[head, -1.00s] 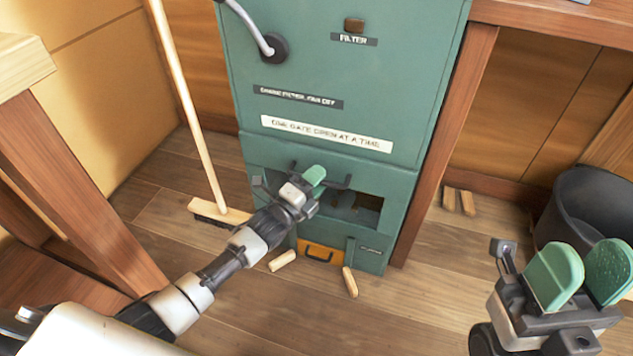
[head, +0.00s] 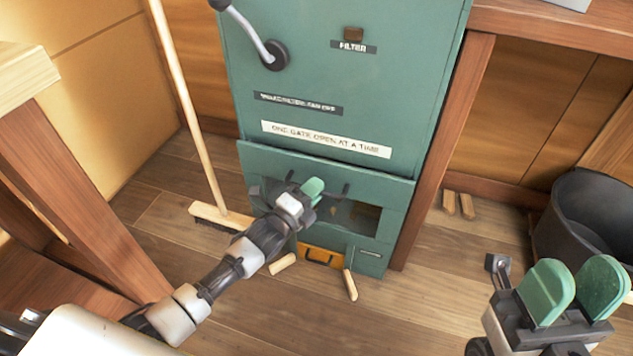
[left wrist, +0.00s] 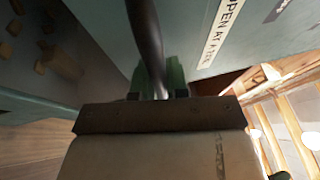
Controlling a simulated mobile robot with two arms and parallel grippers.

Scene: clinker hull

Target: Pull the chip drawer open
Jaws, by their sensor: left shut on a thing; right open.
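The chip drawer (head: 390,190) is the green lower front of the cabinet, with a window showing brown chips inside. Its front stands a little out from the cabinet face above. A dark bar handle (head: 345,190) crosses its upper part and shows as a dark bar in the left wrist view (left wrist: 146,40). My left gripper (head: 313,188) is shut on this handle, its green fingers around the bar and partly hiding it. My right gripper (head: 575,292) is open and empty at the lower right, away from the drawer.
A broom (head: 190,110) leans left of the cabinet (head: 300,60). Two wood pieces (head: 283,264) (head: 350,284) lie on the floor by the drawer's foot, near an orange panel (head: 320,257). A black bucket (head: 580,225) stands right. Floor in front is mostly clear.

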